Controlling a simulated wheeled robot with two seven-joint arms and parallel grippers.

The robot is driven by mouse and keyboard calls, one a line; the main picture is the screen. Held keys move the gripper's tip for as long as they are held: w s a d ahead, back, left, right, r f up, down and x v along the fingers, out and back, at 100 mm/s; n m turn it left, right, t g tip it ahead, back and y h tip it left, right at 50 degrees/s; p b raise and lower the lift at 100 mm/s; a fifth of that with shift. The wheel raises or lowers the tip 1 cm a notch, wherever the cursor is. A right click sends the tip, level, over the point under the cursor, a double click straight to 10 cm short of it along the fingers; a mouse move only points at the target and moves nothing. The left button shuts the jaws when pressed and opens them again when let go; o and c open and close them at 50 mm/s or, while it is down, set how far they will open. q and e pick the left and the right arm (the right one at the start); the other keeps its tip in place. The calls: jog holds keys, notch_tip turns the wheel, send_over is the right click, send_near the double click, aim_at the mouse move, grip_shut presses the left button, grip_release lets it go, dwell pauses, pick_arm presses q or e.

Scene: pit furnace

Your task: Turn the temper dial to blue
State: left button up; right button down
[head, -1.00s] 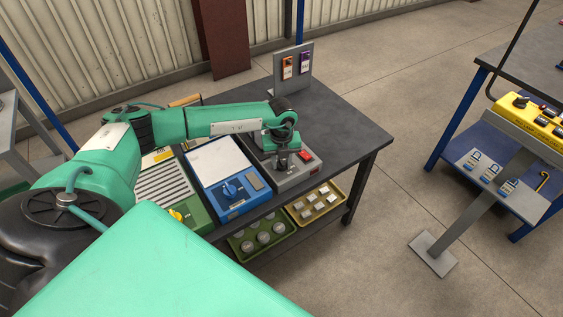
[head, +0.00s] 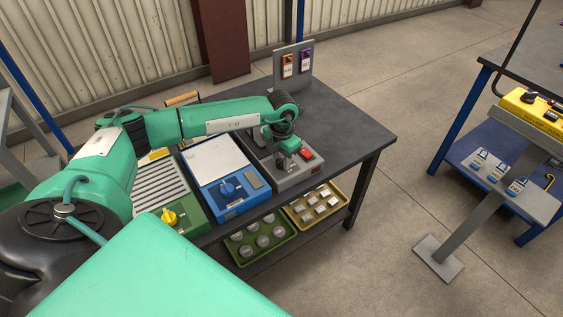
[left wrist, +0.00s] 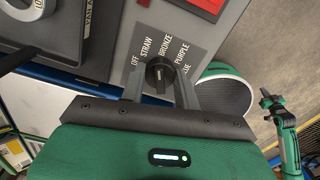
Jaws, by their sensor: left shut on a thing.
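The temper dial (left wrist: 159,74) is a black knob on a grey plate lettered OFF, STRAW, BRONZE, PURPLE and a partly covered word ending in UE. My left gripper (left wrist: 160,92) is shut on the knob, one finger on each side. I cannot tell for sure which word the knob points to. In the head view the grey dial unit (head: 284,181) stands at the right of the row on the bench, with my left gripper (head: 287,156) over its front. The dial is hidden there. A small green arm, probably mine with the right gripper (left wrist: 267,99), shows in the left wrist view.
A red block (head: 306,154) is on the unit. A blue unit (head: 222,183) with a blue knob stands to its left, then a green unit (head: 184,225) with a yellow knob. Part trays (head: 318,205) sit below. The bench's right side (head: 350,140) is clear.

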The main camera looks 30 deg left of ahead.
aim_at(281, 159)
pick_arm(q)
jog(key=m+b, duration=0.3)
jog(key=m, duration=0.3)
jog(key=shift+f+m, duration=0.1)
jog(key=shift+m, duration=0.2)
jog(key=m+b, duration=0.4)
jog(key=m, duration=0.4)
jog(key=shift+m+b, duration=0.9)
jog(key=shift+m, duration=1.5)
pick_arm(e)
jog(key=w+a+r, duration=0.1)
jog(key=w+r, duration=0.2)
jog(key=r, duration=0.8)
jog(key=w+a+r+t, duration=0.1)
jog(key=w+r, duration=0.3)
jog(key=r, duration=0.7)
jog(key=shift+a+r+t+y, duration=0.25)
jog(key=shift+r+t+y, duration=0.05)
pick_arm(q)
jog(key=shift+r, duration=0.2)
jog(key=o, duration=1)
jog(key=shift+c, duration=0.2)
notch_tip(281, 159, up, 14)
jog(key=shift+f, duration=0.15)
pick_arm(e)
jog(key=shift+f, duration=0.5)
